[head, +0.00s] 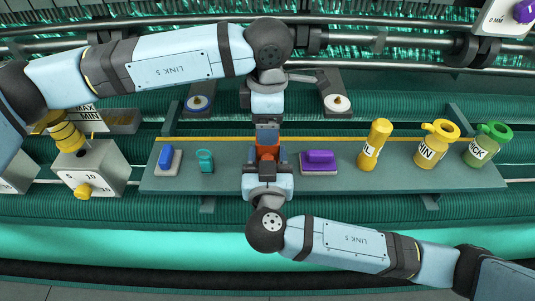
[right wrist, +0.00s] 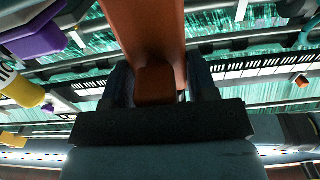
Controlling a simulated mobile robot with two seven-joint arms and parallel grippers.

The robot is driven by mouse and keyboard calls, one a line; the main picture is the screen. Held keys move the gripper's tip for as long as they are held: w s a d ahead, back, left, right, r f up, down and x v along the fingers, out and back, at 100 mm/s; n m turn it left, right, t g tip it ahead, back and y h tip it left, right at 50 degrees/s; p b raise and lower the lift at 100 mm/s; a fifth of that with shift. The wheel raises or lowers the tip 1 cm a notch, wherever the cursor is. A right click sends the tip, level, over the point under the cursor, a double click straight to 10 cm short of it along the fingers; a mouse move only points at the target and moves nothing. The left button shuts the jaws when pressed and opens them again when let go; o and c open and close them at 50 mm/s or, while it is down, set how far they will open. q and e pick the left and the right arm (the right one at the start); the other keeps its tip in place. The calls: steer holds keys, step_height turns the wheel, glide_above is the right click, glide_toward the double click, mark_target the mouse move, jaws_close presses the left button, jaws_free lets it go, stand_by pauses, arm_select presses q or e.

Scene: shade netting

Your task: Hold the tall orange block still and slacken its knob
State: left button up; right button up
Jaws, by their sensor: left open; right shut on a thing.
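The tall orange block (head: 267,153) stands on the narrow shelf (head: 225,178), mostly covered by my grippers in the head view. My right gripper (head: 267,161) comes from the near side and is shut on the orange block, with a finger on each side. In the right wrist view the block (right wrist: 155,35) rises between the dark fingers (right wrist: 155,88). My left gripper (head: 267,132) comes from the far side and is open at the block's far end. The knob cannot be made out; whether the left fingers touch anything is hidden.
A blue block (head: 166,157) and a teal piece (head: 205,160) are on the shelf to the left. A purple block (head: 320,158) is close on the right, then yellow (head: 375,143), (head: 437,143) and green (head: 487,144) containers. A grey box (head: 90,170) stands far left.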

arm_select(q)
steer(key=shift+f, duration=0.6)
steer(key=c, duration=1.3)
steer(key=n, duration=0.4)
steer(key=shift+n, duration=0.3)
steer(key=n, duration=0.8)
steer(key=shift+n, duration=2.3)
